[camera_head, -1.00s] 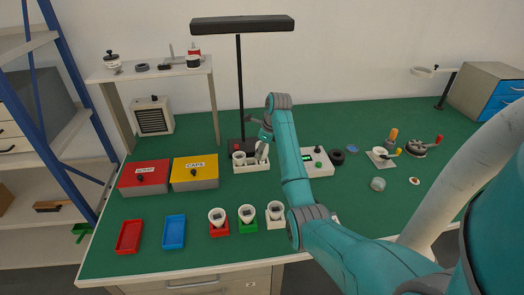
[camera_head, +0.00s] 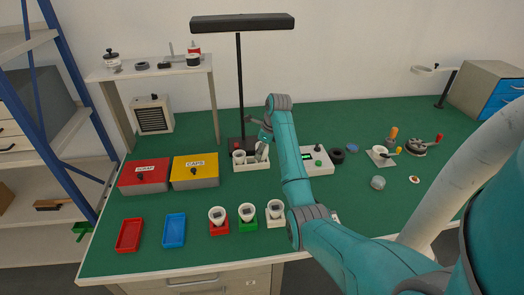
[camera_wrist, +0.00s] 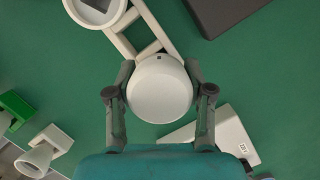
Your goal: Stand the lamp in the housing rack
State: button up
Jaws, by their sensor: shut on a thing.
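My gripper (camera_wrist: 158,97) is shut on a white round lamp (camera_wrist: 160,88), one finger on each side of it. In the head view this lamp (camera_head: 261,151) is upright or slightly tilted at the right end of the off-white housing rack (camera_head: 252,167). In the wrist view the rack (camera_wrist: 148,52) shows open square slots running up to the held lamp, which covers its near end. I cannot tell whether the lamp's lower end is inside a slot. Another lamp (camera_head: 239,156) stands in the rack's left end, and it shows at the top of the wrist view (camera_wrist: 97,12).
Lamps stand in red (camera_head: 219,229), green (camera_head: 248,225) and white (camera_head: 276,221) holders in front. A black lamp post (camera_head: 240,90) rises behind the rack. Yellow (camera_head: 195,180) and red (camera_head: 143,183) boxes are left; a white device (camera_head: 317,167) is right.

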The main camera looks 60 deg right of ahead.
jog(key=shift+f, duration=0.35)
dwell(0.3)
jog(key=o, duration=1.2)
jog(key=shift+r, duration=0.1)
